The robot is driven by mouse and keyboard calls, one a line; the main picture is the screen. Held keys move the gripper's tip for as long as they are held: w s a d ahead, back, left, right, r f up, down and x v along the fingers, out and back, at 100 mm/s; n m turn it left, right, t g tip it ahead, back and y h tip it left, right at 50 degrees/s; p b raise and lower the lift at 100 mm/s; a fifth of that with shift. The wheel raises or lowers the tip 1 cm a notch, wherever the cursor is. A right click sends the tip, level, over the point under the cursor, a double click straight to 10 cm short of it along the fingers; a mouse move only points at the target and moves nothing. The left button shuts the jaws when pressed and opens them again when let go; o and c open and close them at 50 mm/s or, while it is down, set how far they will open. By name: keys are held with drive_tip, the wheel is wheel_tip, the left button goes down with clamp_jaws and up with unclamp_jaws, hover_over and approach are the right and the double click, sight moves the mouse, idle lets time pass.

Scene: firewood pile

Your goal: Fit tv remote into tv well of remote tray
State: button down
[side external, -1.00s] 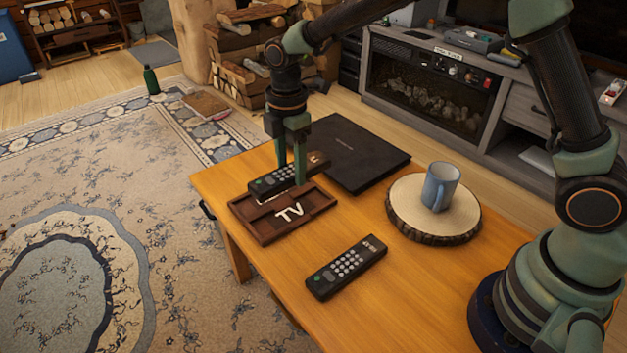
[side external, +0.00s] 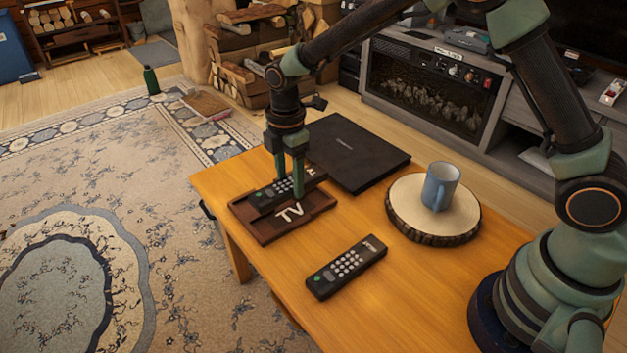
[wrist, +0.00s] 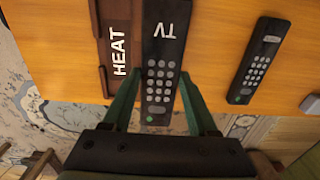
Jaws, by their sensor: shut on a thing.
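A black remote (side external: 268,195) with light buttons and a green button is held in my gripper (side external: 291,190). Its fingers close on its sides, and it also shows in the wrist view (wrist: 160,95). It lies along the far part of the dark brown tray (side external: 265,232), low over or in it; I cannot tell if it is seated. White TV letters show on the tray's near part. In the wrist view, my gripper (wrist: 163,105) straddles the remote, a brown tray strip (wrist: 113,75) marked HEAT is beside it, and TV letters show near the remote's upper end.
A second black remote (side external: 346,268) lies on the table (side external: 410,290) near the front, and shows in the wrist view (wrist: 258,65). A black flat case (side external: 355,150) lies behind the tray. A blue mug (side external: 440,187) stands on a wood slice (side external: 405,215) at the right.

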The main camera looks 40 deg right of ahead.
sight(292, 213)
drive_tip(key=shift+f, duration=2.6)
drive_tip(key=shift+f, duration=0.55)
drive_tip(key=shift+c, duration=0.5)
unclamp_jaws()
wheel_tip(292, 213, up, 12)
drive_tip(key=shift+r, duration=0.1)
